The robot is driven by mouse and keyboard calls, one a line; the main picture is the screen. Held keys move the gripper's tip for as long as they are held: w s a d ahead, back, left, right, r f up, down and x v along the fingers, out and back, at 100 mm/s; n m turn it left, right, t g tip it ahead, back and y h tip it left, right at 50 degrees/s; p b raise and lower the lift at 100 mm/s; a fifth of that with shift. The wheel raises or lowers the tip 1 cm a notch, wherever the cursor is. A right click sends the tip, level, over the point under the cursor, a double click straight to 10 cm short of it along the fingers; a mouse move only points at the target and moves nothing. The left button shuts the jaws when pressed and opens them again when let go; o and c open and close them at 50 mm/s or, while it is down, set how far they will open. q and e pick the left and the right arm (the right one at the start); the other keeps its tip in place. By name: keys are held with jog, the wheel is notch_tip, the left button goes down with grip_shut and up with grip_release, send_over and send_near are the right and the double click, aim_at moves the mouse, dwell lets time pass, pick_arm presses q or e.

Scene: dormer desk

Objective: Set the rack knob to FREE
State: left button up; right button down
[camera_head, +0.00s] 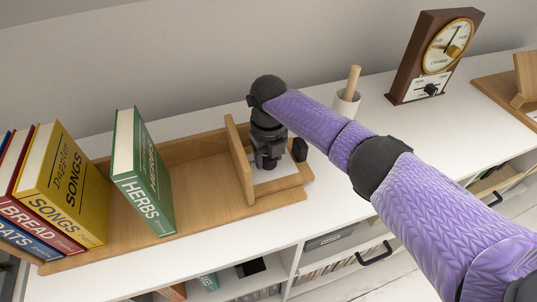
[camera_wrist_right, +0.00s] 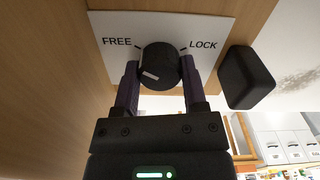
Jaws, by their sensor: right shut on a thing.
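The rack knob (camera_wrist_right: 160,62) is a dark round dial with a white pointer mark, on a white plate (camera_wrist_right: 205,28) marked FREE at left and LOCK at right. The pointer mark sits on the lower left of the dial, on the FREE side but below the FREE tick. My right gripper (camera_wrist_right: 158,82) is shut on the knob, one finger on each side. In the head view my right gripper (camera_head: 268,163) reaches down at the right end of the wooden rack (camera_head: 205,196) and hides the knob. My left gripper is not in view.
A black block (camera_wrist_right: 246,78) stands close right of the plate. A green book (camera_head: 142,172) leans in the rack, with yellow (camera_head: 68,188) and other books at left. A white cup (camera_head: 345,106) and a clock (camera_head: 438,55) stand behind my arm.

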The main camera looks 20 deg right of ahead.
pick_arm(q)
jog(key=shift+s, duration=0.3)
pick_arm(e)
jog(key=shift+c, duration=0.7)
grip_release()
jog(key=shift+r, duration=0.2)
notch_tip(320, 180, up, 9)
jog(key=p, duration=0.3)
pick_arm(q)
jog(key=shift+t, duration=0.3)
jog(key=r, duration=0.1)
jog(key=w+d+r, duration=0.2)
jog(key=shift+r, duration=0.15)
pick_arm(e)
jog(key=shift+r, duration=0.25)
